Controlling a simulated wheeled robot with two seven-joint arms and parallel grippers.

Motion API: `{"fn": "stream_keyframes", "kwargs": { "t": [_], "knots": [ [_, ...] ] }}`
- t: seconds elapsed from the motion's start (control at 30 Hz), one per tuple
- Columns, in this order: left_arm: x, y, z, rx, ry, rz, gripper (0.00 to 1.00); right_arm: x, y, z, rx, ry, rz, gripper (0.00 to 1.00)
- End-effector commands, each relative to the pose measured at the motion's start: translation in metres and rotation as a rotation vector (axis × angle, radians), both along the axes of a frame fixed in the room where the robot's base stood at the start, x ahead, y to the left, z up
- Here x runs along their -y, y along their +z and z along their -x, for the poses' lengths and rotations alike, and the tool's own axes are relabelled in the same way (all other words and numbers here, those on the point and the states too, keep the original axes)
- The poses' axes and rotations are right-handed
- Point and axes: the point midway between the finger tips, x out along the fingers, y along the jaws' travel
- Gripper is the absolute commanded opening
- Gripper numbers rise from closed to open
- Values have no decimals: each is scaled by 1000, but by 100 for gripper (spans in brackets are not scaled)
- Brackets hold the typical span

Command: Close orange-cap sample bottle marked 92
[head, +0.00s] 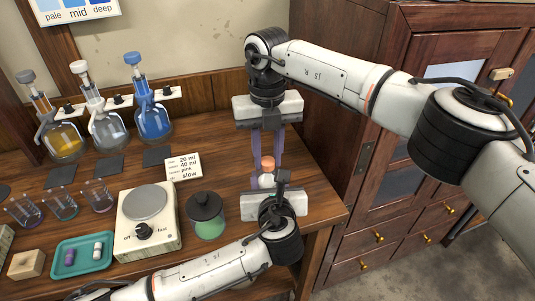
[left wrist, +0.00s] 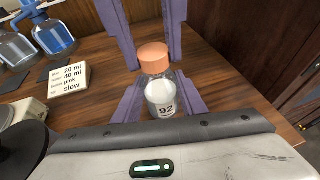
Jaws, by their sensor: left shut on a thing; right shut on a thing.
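The clear sample bottle (left wrist: 161,98) has a white label marked 92 and stands upright. Its orange cap (left wrist: 153,57) sits on the bottle's mouth; I cannot tell how tight it is. In the head view the cap (head: 267,162) and bottle (head: 266,180) are near the table's right end. My left gripper (left wrist: 160,103) is shut on the bottle's body, with a purple finger on each side. My right gripper (head: 268,159) comes down from above with its fingers pointing down, shut on the orange cap. The left gripper's body hides the bottle's base in the head view.
A dark-lidded green jar (head: 207,216) and a stirring hotplate (head: 148,222) stand to the left. A recipe card (head: 183,167) is behind them. Several flasks stand at the back left, and a teal tray (head: 84,256) is in front. A wooden cabinet (head: 400,180) is at the right.

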Motion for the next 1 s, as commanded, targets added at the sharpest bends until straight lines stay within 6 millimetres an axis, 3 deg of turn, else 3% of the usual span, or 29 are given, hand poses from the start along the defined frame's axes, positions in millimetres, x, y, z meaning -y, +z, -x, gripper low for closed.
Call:
{"fn": "stream_keyframes", "kwargs": {
  "t": [0.13,0.3,0.33,0.43,0.77,1.0],
  "knots": [
    [-1,-1,0,-1,2,-1,0,0,0,1,-3,-250,1,0],
    [-1,-1,0,-1,2,-1,0,-1,0,1,-3,-260,1,0],
    [-1,-1,0,-1,2,-1,0,-1,0,1,-3,-260,1,30],
    [-1,-1,0,0,1,-2,0,-1,0,1,-2,-259,0,47],
    [-1,0,0,0,1,-2,0,0,2,0,0,-259,-1,47],
    [-1,0,0,0,1,-2,0,-1,39,-1,4,-259,-3,47]
  ]
}}
